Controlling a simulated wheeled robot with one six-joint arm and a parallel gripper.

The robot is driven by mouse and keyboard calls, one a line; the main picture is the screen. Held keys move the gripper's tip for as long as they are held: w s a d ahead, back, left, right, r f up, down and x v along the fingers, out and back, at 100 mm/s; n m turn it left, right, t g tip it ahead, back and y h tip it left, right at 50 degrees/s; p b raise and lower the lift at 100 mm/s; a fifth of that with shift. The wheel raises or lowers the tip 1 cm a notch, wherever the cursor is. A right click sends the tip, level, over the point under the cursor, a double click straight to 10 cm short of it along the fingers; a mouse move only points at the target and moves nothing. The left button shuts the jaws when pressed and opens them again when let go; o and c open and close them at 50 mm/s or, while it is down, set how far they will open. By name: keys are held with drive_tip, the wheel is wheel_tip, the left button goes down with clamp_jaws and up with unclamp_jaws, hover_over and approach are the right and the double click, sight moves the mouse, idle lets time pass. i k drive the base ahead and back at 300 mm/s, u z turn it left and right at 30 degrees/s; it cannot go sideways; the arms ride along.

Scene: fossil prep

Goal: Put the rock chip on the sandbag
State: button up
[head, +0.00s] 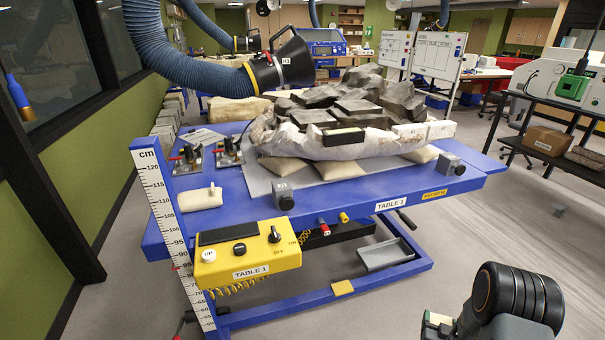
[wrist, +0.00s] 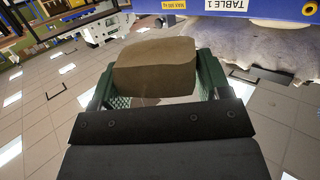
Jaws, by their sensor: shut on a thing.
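The rock chip (wrist: 155,68) is a brown block between the green fingers of my gripper (wrist: 160,88) in the wrist view. My gripper is shut on it and holds it clear of the table, over the floor. In the head view my arm shows at the lower right, in front of the table's right end; the chip cannot be made out there. A small cream sandbag (head: 201,200) lies on the left front of the blue table (head: 235,208), with a small pale upright piece at it. More cream sandbags (head: 340,168) lie under the fossil block.
A large dark fossil block (head: 350,105) in a white jacket fills the table's middle. A yellow control box (head: 247,254) and a measuring post (head: 170,225) stand at the front left. A blue extraction hose (head: 190,65) hangs above. Grey clamps (head: 284,194) sit near the front edge.

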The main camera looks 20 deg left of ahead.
sight(205, 190)
drive_tip(key=z, duration=1.05)
drive_tip(key=i, duration=0.9)
drive_tip(key=u, duration=2.3)
